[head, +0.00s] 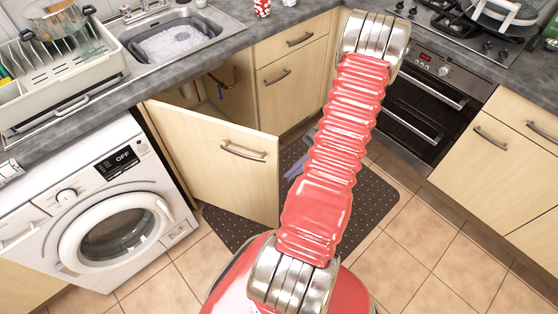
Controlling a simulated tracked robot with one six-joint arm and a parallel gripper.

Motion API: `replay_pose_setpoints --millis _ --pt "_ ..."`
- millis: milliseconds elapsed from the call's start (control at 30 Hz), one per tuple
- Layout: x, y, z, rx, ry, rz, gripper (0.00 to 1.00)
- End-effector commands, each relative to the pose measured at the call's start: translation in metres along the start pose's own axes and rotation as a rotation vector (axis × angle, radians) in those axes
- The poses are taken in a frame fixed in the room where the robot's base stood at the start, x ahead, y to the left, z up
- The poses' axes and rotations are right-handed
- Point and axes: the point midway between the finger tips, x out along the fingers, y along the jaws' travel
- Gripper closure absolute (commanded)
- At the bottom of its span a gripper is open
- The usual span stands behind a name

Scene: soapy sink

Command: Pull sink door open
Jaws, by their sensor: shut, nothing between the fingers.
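The sink door (218,158) is a pale wood cabinet door under the sink, and it stands swung open into the room. Its metal bar handle (243,152) is near the top of its free edge, and nothing is seen touching it. The dark cabinet inside shows behind it, with pipes (222,84) in view. My red ribbed arm with silver joints reaches up to the right of the door. My gripper is not clearly visible; the arm's far end is hidden behind its upper joint.
A lavender object (299,165), partly hidden by my arm, appears over the dark dotted mat (376,201); I cannot tell what it is. A washing machine (105,215) stands left of the door. An oven (425,105) is at right. Tiled floor (430,240) is clear at lower right.

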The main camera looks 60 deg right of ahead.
Motion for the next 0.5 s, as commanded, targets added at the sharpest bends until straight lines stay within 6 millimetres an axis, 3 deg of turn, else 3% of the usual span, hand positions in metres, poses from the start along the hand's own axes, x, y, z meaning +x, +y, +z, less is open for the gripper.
replay_pose_setpoints --millis 200,500 --pt "0.003 0.030 -0.029 0.002 -0.010 -0.200 1.00" --pt "0.002 0.056 -0.066 -0.078 0.036 -0.471 1.00"
